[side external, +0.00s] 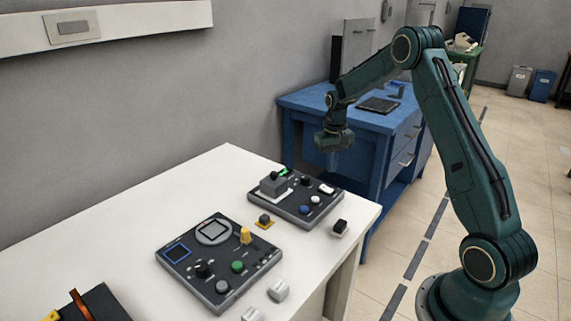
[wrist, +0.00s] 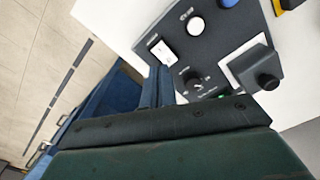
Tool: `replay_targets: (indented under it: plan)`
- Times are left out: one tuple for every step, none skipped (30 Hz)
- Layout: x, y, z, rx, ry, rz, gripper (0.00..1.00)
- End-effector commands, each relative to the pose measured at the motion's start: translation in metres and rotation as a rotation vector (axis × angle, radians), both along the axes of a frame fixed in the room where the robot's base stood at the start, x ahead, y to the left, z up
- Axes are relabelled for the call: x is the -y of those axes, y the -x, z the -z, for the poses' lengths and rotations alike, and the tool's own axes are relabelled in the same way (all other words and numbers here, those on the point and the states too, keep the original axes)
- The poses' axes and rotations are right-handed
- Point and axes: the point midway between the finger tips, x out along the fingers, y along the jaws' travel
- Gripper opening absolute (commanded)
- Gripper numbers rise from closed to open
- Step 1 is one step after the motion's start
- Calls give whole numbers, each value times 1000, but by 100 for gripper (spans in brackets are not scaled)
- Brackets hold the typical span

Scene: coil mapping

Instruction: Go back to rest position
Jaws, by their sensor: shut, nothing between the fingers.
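My gripper (side external: 332,155) is shut and empty. It hangs in the air above and beyond the far end of the white table (side external: 130,235), pointing down, with the blue desk behind it in the side view. It touches nothing. In the wrist view its dark housing fills the bottom and two narrow bluish fingers (wrist: 161,87) lie close together. The far dark control panel (side external: 325,203) is below it and to its left in the side view. It carries a grey block (side external: 273,184), a black knob, a blue button and white controls. The panel also shows in the wrist view (wrist: 220,50).
A nearer panel (side external: 180,280) has a round display, a yellow knob and a green button. Small loose blocks stand around the panels, including a black-topped one (side external: 340,228) near the table's right edge. A blue desk (side external: 310,125) stands behind. The air around my gripper looks clear.

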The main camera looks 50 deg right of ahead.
Motion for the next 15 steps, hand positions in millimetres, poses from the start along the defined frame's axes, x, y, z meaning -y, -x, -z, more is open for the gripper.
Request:
replay_targets:
  plan:
    - [0, 0, 0, 0, 0, 0, 0]
    - [0, 0, 0, 0, 0, 0, 0]
    - [0, 0, 0, 0, 0, 0, 0]
    - [0, 0, 0, 0, 0, 0, 0]
    - [0, 0, 0, 0, 0, 0, 0]
    - [0, 0, 0, 0, 0, 0, 0]
    - [0, 0, 0, 0, 0, 0, 0]
    - [0, 0, 0, 0, 0, -1, 0]
    - [-1, 0, -1, 1, 1, -2, 0]
    - [-2, 0, -3, 3, 2, -3, 0]
    - [-3, 0, -4, 3, 2, -4, 0]
    - [-5, 0, -7, 6, 4, -8, 0]
    - [-7, 0, -10, 9, 5, -11, 0]
    - [-9, 0, -13, 12, 7, -14, 0]
    - [-12, 1, -18, 16, 10, -20, 0]
